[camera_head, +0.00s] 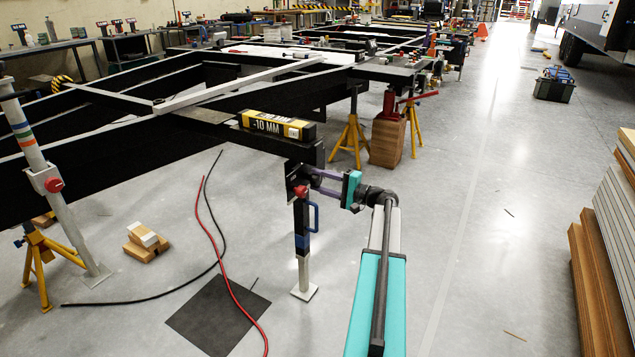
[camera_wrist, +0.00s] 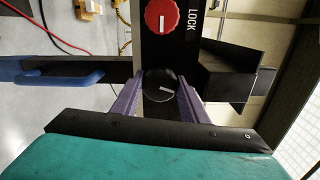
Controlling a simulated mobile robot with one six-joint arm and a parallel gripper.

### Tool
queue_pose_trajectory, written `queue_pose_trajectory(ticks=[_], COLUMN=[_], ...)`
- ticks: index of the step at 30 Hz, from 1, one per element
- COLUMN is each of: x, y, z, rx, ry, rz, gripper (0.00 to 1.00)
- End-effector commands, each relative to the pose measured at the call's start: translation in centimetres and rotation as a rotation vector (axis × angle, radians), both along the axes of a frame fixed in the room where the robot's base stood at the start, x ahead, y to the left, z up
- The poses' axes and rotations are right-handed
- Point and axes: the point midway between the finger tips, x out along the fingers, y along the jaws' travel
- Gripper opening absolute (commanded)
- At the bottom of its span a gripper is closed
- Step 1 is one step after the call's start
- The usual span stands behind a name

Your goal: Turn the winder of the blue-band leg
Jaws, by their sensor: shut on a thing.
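The blue-band leg (camera_head: 302,245) stands upright at the front corner of the black chassis, with a pale foot on the floor. Its winder (camera_wrist: 160,86), a black round knob with a white mark, is in the middle of the wrist view. The white mark lies nearly level, tilted slightly. My gripper (camera_head: 316,182) reaches the leg head from the right. In the wrist view the purple fingers (camera_wrist: 158,92) are on both sides of the winder and shut on it. The head view hides the winder behind the gripper and leg head.
A red knob (camera_wrist: 162,16) marked LOCK sits beside the winder. A blue handle (camera_wrist: 52,78) sticks out from the leg. A yellow-black "-10 MM" block (camera_head: 277,125) lies on the chassis. Red and black cables and a dark mat (camera_head: 215,318) lie on the floor. The right floor is mostly clear.

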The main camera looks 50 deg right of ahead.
Motion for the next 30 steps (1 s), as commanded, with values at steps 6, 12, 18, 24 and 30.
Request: queue_pose_trajectory(ticks=[6,12,18,24,30], x=[-0.2,-0.2,-0.1,-0.7,-2.6], y=[-0.7,-0.5,-0.3,-0.4,-0.8], z=[0.2,0.1,0.0,0.0,0.1], rx=[0.000,-0.002,-0.002,-0.001,-0.001], ry=[-0.003,-0.002,0.000,0.001,0.001], rz=[-0.016,-0.013,-0.009,-0.008,-0.010], gripper=[0.17,0.59,0.59,0.59,0.59])
